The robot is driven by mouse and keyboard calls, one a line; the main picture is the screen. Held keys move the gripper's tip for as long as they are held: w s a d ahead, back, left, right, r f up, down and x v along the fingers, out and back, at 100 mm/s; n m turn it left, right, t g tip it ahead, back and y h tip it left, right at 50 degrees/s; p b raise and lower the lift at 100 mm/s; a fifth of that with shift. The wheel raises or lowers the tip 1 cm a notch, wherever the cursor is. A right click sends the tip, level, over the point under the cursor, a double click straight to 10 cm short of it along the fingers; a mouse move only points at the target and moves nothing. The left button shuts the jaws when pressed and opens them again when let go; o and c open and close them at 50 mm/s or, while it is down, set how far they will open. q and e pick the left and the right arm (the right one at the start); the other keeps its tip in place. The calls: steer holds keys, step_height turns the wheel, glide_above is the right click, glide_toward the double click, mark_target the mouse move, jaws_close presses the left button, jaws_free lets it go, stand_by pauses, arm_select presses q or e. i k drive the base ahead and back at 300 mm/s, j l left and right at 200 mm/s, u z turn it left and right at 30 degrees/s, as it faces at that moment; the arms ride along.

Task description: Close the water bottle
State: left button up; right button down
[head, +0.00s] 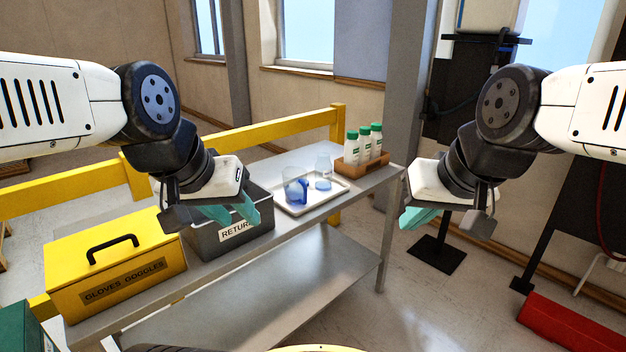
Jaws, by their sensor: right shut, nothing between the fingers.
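A clear bluish jug (295,188) with a blue handle stands on a white tray on the metal table. A clear, pale-blue bottle (323,172) stands upright behind it on the same tray (310,208); I cannot make out its top or a separate lid. My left gripper (236,213) has teal fingers that show apart, with nothing between them. It is in front of the grey box, left of the tray. My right gripper (413,219) is shut and empty, right of the table's end, away from the bottle.
White bottles with green caps (352,146) stand in a wooden rack (352,170) behind the tray. A grey return box (203,246) and yellow gloves-and-goggles box (115,275) occupy the table's left part. A yellow rail (240,132) runs behind; a grey post (397,100) stands right.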

mark_target(323, 167)
steer(key=i+l+u, duration=0.2)
steer(key=i+l, duration=0.35)
steer(key=i, duration=0.25)
steer(key=i+l+u, duration=0.15)
steer(key=i+l, duration=0.55)
